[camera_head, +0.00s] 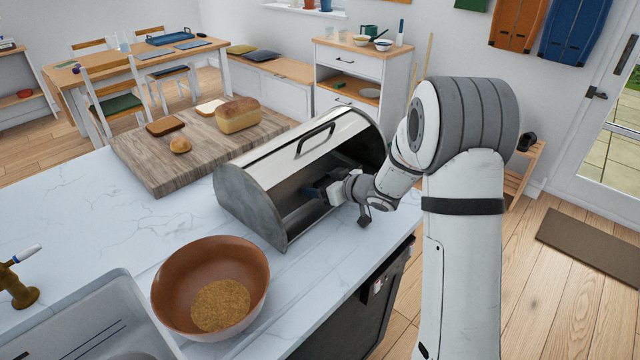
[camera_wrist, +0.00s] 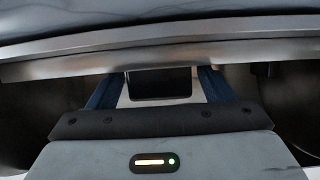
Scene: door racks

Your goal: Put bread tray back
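The bread bin (camera_head: 250,205) is a metal box with its curved lid raised, standing on the counter. My gripper (camera_head: 318,192) reaches into its open front. In the wrist view my gripper (camera_wrist: 160,88) has its two blue fingers apart, under the bin's metal edge (camera_wrist: 60,62). Between the fingers shows a pale surface with a dark rectangle (camera_wrist: 160,84); I cannot tell whether it is part of a tray or whether the fingers touch it. No bread tray can be made out clearly, and most of the bin's inside is dark or hidden.
A wooden board (camera_head: 150,165) with a loaf (camera_head: 238,115), bread slices and a roll lies behind the bin. A brown bowl (camera_head: 180,265) with grainy contents stands in front, near the sink (camera_head: 75,325). The marble counter (camera_head: 80,215) is clear at left.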

